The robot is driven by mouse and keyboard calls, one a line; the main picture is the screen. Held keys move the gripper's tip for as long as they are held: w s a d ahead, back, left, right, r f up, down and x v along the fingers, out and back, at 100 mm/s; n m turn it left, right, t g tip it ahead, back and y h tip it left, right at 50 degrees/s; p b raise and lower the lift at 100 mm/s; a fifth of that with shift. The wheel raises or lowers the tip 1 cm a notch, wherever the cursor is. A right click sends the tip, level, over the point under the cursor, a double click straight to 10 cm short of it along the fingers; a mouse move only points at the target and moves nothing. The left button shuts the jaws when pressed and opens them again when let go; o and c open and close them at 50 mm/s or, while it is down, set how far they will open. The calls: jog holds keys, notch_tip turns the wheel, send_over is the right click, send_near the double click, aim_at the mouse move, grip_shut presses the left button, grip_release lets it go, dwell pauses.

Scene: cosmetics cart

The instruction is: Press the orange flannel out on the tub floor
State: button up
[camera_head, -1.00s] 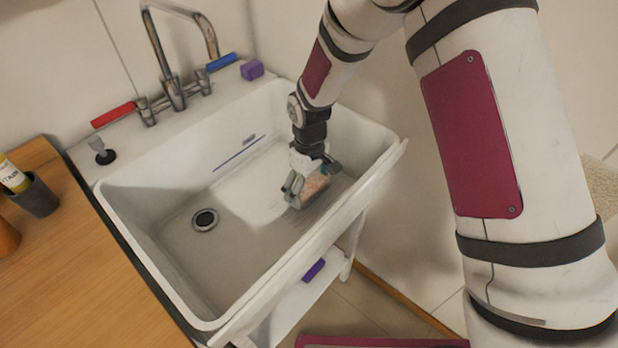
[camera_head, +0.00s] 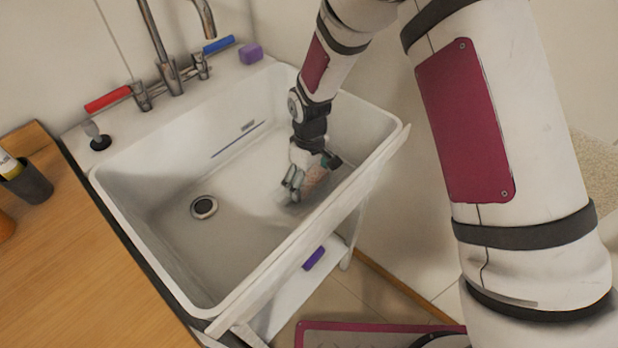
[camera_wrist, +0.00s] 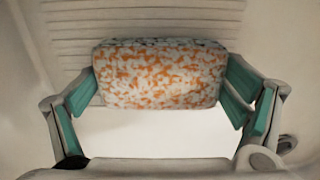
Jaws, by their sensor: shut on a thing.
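The orange flannel shows as a thick, block-like pad speckled orange and white in the wrist view (camera_wrist: 160,78). My gripper (camera_wrist: 160,92) is shut on it, with teal finger pads at its left and right ends. In the head view my gripper (camera_head: 308,184) is low inside the white tub, near its right wall, and the flannel (camera_head: 316,182) is partly hidden between the fingers. The tub floor (camera_head: 250,215) is below it. I cannot tell whether the flannel touches the floor.
A dark drain (camera_head: 204,207) lies left of my gripper. The tub's front rim (camera_head: 290,255) and right wall are close. A tap (camera_head: 170,78) with red and blue handles and a purple block (camera_head: 251,53) stand behind. The left tub floor is clear.

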aim_at(309, 177)
jog(key=shift+f+b, duration=0.5)
jog(key=shift+f, duration=0.25)
dwell(1.4)
jog(key=shift+r, duration=0.1)
dwell(3.6)
notch_tip(309, 177, up, 15)
jog(key=p, duration=0.6)
dwell(0.7)
